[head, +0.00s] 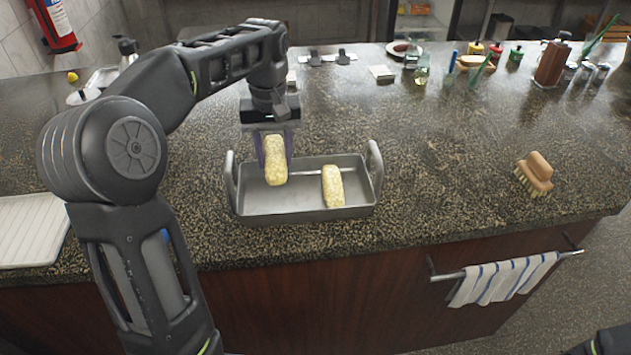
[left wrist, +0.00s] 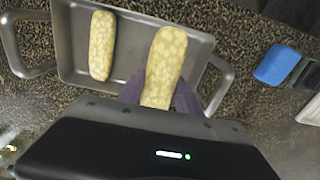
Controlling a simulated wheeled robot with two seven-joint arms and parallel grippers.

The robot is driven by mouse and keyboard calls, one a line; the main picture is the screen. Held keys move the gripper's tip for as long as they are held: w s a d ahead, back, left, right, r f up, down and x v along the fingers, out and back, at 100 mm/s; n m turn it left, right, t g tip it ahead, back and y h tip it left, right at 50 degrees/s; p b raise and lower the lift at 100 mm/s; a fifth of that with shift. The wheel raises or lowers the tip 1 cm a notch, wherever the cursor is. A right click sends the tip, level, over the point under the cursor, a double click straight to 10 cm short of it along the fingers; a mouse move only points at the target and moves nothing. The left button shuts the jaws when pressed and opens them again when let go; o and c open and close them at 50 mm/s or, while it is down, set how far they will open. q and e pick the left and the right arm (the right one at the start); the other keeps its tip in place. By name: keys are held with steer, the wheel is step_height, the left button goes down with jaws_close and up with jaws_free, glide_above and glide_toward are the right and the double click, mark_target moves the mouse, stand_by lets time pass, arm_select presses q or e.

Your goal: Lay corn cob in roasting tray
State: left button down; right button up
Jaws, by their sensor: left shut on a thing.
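My left gripper (head: 274,152) is shut on a yellow corn cob (head: 275,163), which hangs over the left part of the grey metal roasting tray (head: 300,211). In the left wrist view the held cob (left wrist: 166,62) sits between the fingers and overlaps the tray's edge (left wrist: 140,17). I cannot tell whether it touches the tray floor. A second corn cob (head: 333,186) lies inside the tray on the right. It also shows in the left wrist view (left wrist: 102,45). My right gripper is not in view.
The tray's two upright handles (head: 375,163) rise at its ends. A wooden brush (head: 536,172) lies to the right, with clear counter between. A white ribbed board (head: 32,230) lies at the left. Bottles and jars (head: 553,60) stand at the back right. A striped towel (head: 502,280) hangs in front.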

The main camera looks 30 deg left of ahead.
arm_select(q)
steer(key=shift+s, duration=0.2)
glide_above(279, 200)
steer(key=shift+f+p, duration=0.35)
steer(key=shift+f, duration=2.75)
steer(key=shift+f+p, duration=0.3)
steer(key=shift+f, duration=1.6)
steer(key=c, duration=0.8)
jaws_free()
steer(key=shift+c, duration=0.2)
steer(key=shift+r, duration=0.15)
step_height(279, 200, up, 12)
steer(key=shift+f, duration=0.1)
